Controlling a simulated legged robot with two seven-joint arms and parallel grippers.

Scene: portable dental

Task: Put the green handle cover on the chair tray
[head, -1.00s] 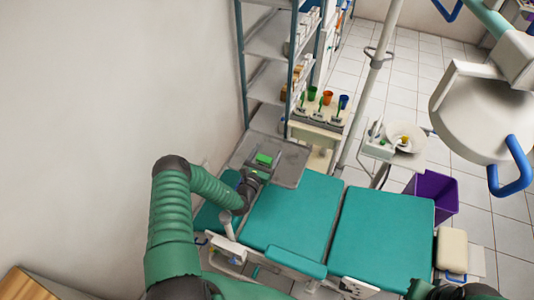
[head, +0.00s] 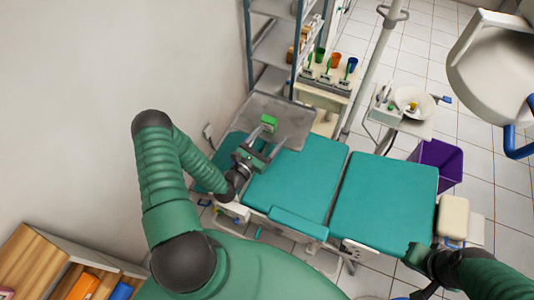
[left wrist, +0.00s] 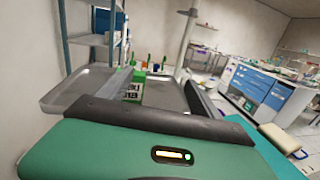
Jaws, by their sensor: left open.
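The green handle cover (head: 269,120) appears to rest on the grey chair tray (head: 290,112), near its front-left part. It also shows in the left wrist view (left wrist: 139,76), with the tray (left wrist: 75,90) around it. My left gripper (head: 266,143) is open at the tray's near edge, with its two fingers apart and pointing toward the cover. The cover lies just past the fingertips, and I see nothing held between them. My right gripper (head: 424,288) is at the bottom right, dark and partly cut off; its jaws are not clear.
The teal dental chair (head: 300,185) lies below the tray. A metal shelf (head: 275,45) stands behind, close to the wall. A small stand with coloured cups (head: 335,60) is behind the tray. A purple bin (head: 438,160) stands at right.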

